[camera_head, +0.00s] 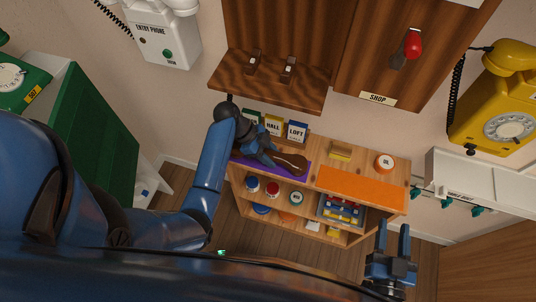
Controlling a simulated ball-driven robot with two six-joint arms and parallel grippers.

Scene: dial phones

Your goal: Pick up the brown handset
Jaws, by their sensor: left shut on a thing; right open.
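The brown handset (291,161) is at the left end of the wooden shelf unit's top, over a purple mat (300,174). My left gripper (272,154) is shut on the handset, and the fingers and wrist hide part of it. I cannot tell whether the handset touches the mat. My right gripper (393,244) is open and empty, to the right of the shelf unit and lower in the view.
A wooden wall board with two empty hooks (288,69) is above the shelf unit. Small labelled boxes (297,131) stand behind the handset. A yellow dial phone (500,105) hangs at the right.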

